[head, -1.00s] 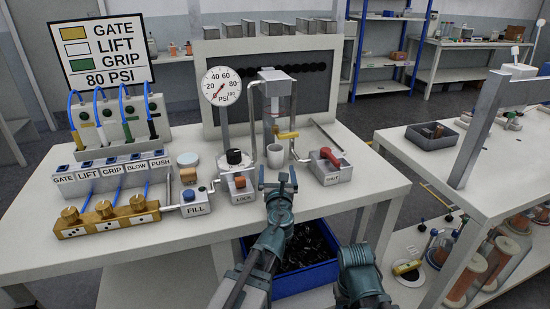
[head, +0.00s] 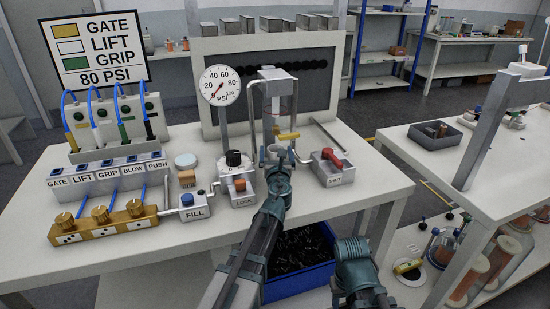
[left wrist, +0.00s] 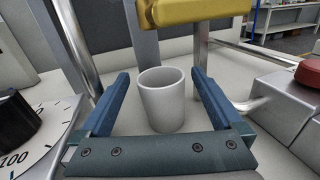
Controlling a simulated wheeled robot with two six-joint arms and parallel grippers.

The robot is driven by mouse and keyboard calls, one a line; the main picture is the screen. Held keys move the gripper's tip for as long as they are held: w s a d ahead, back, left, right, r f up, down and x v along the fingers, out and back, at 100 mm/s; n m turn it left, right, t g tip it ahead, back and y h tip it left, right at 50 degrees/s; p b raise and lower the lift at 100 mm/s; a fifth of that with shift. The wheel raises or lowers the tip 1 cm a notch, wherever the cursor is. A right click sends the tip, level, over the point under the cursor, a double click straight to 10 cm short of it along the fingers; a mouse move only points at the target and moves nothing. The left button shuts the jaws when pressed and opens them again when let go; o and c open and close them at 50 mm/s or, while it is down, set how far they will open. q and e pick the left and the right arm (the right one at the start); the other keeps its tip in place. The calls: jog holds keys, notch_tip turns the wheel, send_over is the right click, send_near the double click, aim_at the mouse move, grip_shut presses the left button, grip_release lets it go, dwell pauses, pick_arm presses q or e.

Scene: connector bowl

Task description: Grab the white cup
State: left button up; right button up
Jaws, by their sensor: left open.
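The white cup (left wrist: 164,104) stands upright on the table between the two blue fingers in the left wrist view, with a small gap on each side. My left gripper (left wrist: 158,92) is open around it and holds nothing. In the head view my left gripper (head: 278,160) reaches over the table and hides most of the cup; only a little of its rim shows. My right arm shows low in the head view, but its fingers cannot be made out.
A yellow bar (left wrist: 196,10) hangs just above and beyond the cup. Metal tubes stand on both sides of it. The LOCK box (head: 241,186) is left of the gripper and the red-handled box (head: 332,167) is right. A blue bin (head: 297,262) is below the table edge.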

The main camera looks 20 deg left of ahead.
pick_arm(q)
jog(key=shift+x, duration=1)
jog(key=shift+s, duration=0.15)
pick_arm(e)
jog(key=shift+w+a, duration=0.1)
jog(key=shift+w, duration=0.05)
pick_arm(q)
jog(key=c, duration=1.5)
jog(key=shift+c, duration=0.2)
jog(key=shift+r, duration=0.25)
pick_arm(e)
jog(key=shift+r, duration=0.2)
